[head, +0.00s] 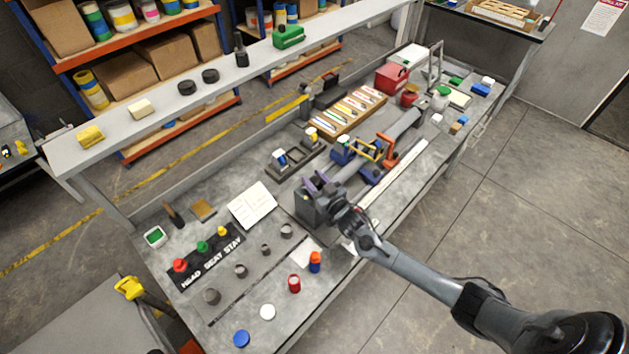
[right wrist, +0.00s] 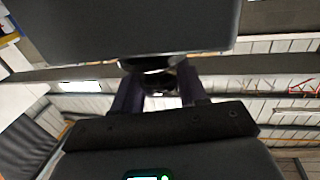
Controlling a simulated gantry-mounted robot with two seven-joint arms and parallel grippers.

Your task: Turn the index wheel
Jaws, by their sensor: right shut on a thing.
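My right arm comes in from the lower right of the head view. Its right gripper (head: 317,184), with dark purple fingers, is at the middle of the workbench, by the near end of a grey tube. In the right wrist view the two fingers of my right gripper (right wrist: 158,82) stand on either side of a small dark round part (right wrist: 150,64) below a large dark block. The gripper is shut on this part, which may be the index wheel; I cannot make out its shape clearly. In the head view the wrist and fingers hide it. My left gripper is not in view.
Red can (head: 294,284) and orange-blue bottle (head: 315,262) stand near the front edge. An orange clamp (head: 388,152) is right. A long shelf (head: 210,88) spans the back.

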